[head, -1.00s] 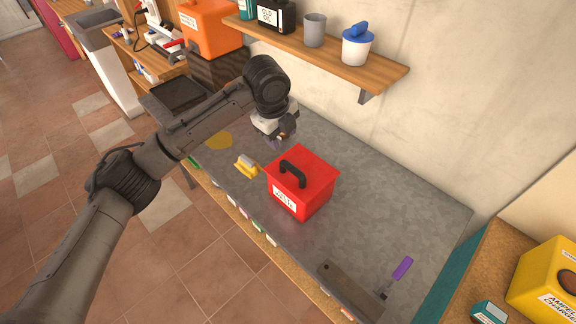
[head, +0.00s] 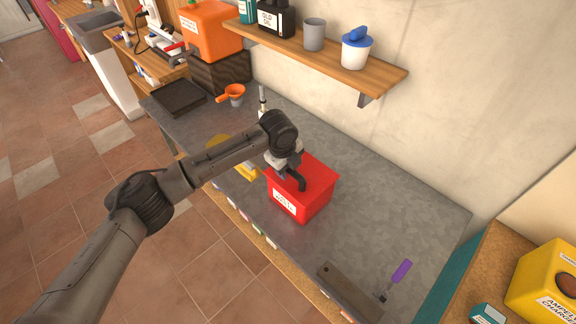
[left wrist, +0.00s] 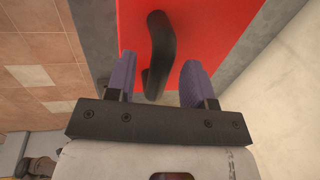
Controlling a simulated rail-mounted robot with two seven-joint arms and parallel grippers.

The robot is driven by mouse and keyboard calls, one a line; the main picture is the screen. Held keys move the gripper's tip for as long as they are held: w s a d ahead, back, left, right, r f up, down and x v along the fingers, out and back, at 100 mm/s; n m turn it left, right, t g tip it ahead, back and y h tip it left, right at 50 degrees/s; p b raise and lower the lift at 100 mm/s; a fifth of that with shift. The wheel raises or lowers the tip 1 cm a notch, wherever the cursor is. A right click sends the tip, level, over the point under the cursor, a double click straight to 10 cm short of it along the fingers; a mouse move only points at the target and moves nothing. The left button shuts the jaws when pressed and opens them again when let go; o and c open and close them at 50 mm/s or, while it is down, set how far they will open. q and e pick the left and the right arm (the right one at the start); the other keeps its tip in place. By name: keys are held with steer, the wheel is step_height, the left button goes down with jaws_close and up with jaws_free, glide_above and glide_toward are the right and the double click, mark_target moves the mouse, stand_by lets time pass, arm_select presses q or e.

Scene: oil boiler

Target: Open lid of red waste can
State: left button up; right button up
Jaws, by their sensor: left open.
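The red waste can (head: 301,196) stands on the grey bench top, its red lid closed, with a black arched handle (head: 297,182) on top. My left gripper (head: 288,172) is over the lid beside the handle. In the left wrist view the left gripper (left wrist: 157,82) has its two purple fingers apart, with the near end of the black handle (left wrist: 160,50) between them. The fingers do not appear to touch the handle. The red lid (left wrist: 212,30) fills the upper middle of that view. My right gripper is not in view.
A scraper with a purple handle (head: 401,271) lies at the front right. A wooden shelf (head: 375,75) with containers hangs on the wall behind.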

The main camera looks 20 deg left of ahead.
arm_select(q)
steer(key=shift+f, duration=0.1)
jaws_close()
stand_by(0.5)
